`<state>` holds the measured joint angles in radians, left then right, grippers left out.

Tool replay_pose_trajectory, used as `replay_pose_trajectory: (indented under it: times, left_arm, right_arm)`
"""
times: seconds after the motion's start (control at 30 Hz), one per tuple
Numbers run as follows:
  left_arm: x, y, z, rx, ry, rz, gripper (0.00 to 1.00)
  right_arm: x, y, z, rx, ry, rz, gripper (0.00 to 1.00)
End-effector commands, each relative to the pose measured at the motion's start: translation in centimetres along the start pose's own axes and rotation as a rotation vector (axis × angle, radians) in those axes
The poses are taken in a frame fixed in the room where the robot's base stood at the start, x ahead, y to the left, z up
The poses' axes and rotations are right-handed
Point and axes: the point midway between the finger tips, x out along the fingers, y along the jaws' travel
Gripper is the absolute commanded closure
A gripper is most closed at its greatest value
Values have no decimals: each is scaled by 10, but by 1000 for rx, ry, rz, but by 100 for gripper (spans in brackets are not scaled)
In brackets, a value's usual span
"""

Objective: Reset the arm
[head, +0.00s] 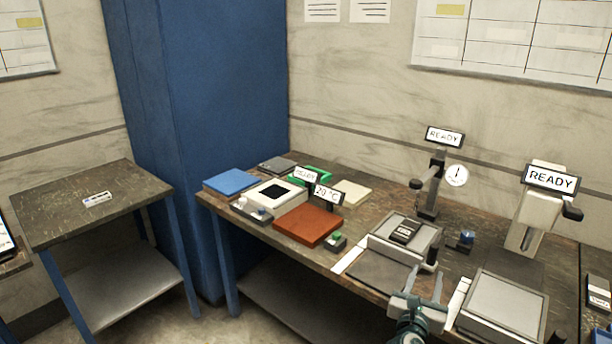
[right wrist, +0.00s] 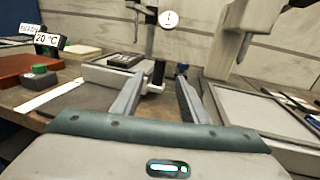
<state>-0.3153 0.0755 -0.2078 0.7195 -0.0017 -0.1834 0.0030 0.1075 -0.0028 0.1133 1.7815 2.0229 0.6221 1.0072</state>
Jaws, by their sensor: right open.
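My right gripper (head: 425,283) is open and empty at the front edge of the bench. In the right wrist view its fingers (right wrist: 160,98) stand apart, with nothing between them. Ahead of them are a dark upright handle (right wrist: 159,72) and a grey fixture holding a dark labelled block (head: 405,231). Behind that fixture stands a dark column (head: 430,195) with a round dial (head: 457,175) and a READY sign (head: 445,138). To its right is a pale stand (head: 532,225) with a black knob (head: 572,214) and another READY sign (head: 551,179). I cannot tell which is the arm. My left gripper is out of view.
A grey framed plate (head: 503,303) lies right of my gripper. Left on the bench are a brown-red block (head: 308,225), a white device (head: 276,195) and a blue pad (head: 230,183). A small blue-topped object (head: 466,238) stands near the column. A side table (head: 60,205) is mostly clear.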

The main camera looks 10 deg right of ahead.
Motion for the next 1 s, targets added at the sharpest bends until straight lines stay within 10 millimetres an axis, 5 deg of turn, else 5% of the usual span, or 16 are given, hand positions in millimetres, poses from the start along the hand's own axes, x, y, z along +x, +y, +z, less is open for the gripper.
replay_pose_trajectory:
  times: [0.27, 0.43, 0.57, 0.8, 1.0]
  left_arm:
    - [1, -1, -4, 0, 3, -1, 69]
    - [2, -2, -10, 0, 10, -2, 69]
    - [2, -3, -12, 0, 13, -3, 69]
    - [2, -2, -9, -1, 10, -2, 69]
    - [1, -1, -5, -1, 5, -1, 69]
  right_arm:
    - [-24, 18, 32, -213, -165, 106, 60]
    - [-75, 55, 63, -547, -397, 268, 60]
    - [-131, 92, 68, -865, -595, 418, 60]
    - [-244, 136, 19, -1459, -917, 717, 60]
    - [-325, 123, -58, -1937, -1125, 1005, 60]
